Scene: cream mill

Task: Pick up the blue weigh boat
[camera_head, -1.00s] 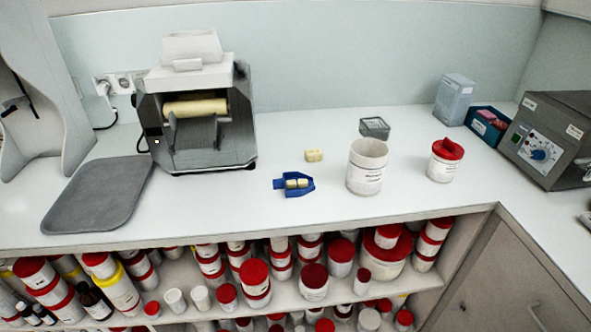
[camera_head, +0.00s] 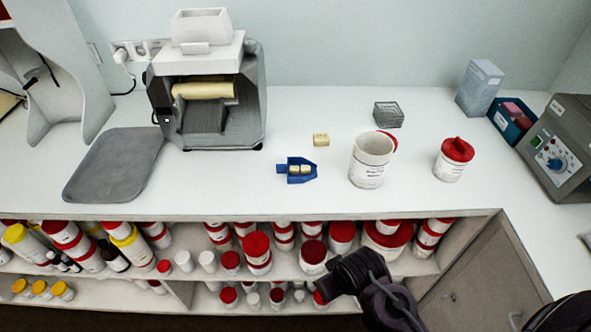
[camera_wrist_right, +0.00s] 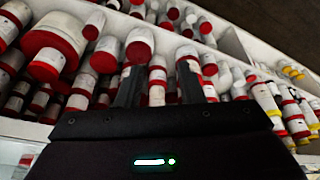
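The blue weigh boat (camera_head: 311,172) lies on the white counter near its front edge in the head view, with small pale yellow blocks (camera_head: 300,169) in it. My right gripper (camera_wrist_right: 158,82) shows in the right wrist view with its two dark fingers apart and nothing between them. It faces the shelf of jars under the counter. In the head view a dark part of my right arm (camera_head: 372,290) is at the bottom, below and right of the boat and well apart from it. My left gripper is not in view.
A pale yellow block (camera_head: 321,139) lies behind the boat. A white tub (camera_head: 369,165) stands to its right, with a red-lidded jar (camera_head: 453,160) beyond. A roller mill (camera_head: 207,95) and grey tray (camera_head: 114,165) are at left. The counter's front edge (camera_head: 260,212) overhangs shelves of jars.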

